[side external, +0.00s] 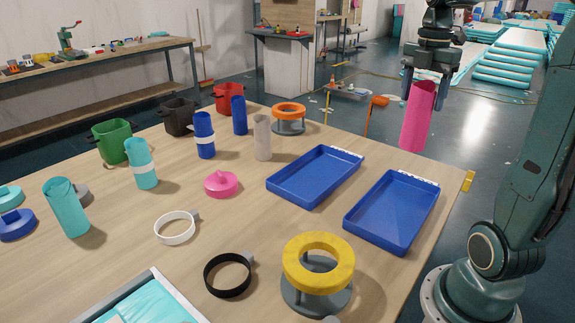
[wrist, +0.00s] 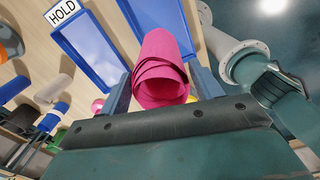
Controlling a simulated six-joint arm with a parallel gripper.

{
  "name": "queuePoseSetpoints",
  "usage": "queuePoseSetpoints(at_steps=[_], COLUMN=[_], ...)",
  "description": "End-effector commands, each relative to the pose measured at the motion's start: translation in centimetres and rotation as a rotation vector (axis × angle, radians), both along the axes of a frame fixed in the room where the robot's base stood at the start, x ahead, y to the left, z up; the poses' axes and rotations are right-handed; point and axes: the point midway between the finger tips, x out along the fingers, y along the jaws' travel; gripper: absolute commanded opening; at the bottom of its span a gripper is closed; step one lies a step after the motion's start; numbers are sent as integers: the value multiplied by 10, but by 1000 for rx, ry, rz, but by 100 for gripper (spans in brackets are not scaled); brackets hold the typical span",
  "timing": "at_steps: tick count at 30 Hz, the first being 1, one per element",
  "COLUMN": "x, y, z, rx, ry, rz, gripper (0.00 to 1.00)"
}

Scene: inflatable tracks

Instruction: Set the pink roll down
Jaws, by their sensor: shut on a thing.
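The pink roll (side external: 418,116) hangs upright, slightly tilted, below my gripper (side external: 424,82) at the right of the side view. My gripper is shut on the roll's upper end and holds it in the air, above the far right of the table. In the wrist view the pink roll (wrist: 164,72) sits between the two fingers of my gripper (wrist: 162,92), with its rolled end towards the camera. Beneath it a part of the table and the blue trays show.
Two empty blue trays, the left one (side external: 314,177) and the right one (side external: 392,212), lie on the table (side external: 150,235). A label reading HOLD (wrist: 62,12) shows in the wrist view. A yellow ring on a grey stand (side external: 318,262), an orange ring (side external: 289,110) and several upright rolls stand around.

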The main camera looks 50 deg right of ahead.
Motion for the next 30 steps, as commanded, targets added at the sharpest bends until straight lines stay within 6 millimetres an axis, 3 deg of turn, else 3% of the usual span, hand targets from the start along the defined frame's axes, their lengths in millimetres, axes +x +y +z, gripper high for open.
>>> queuePoseSetpoints(at_steps=[5, 10, 30], x=[0, 0, 0], y=[0, 0, 0], z=[-5, -24, -143], rx=[-1, 1, 1], ry=[-1, 1, 1], rz=[0, 0, -1], gripper=[31, 31, 31])
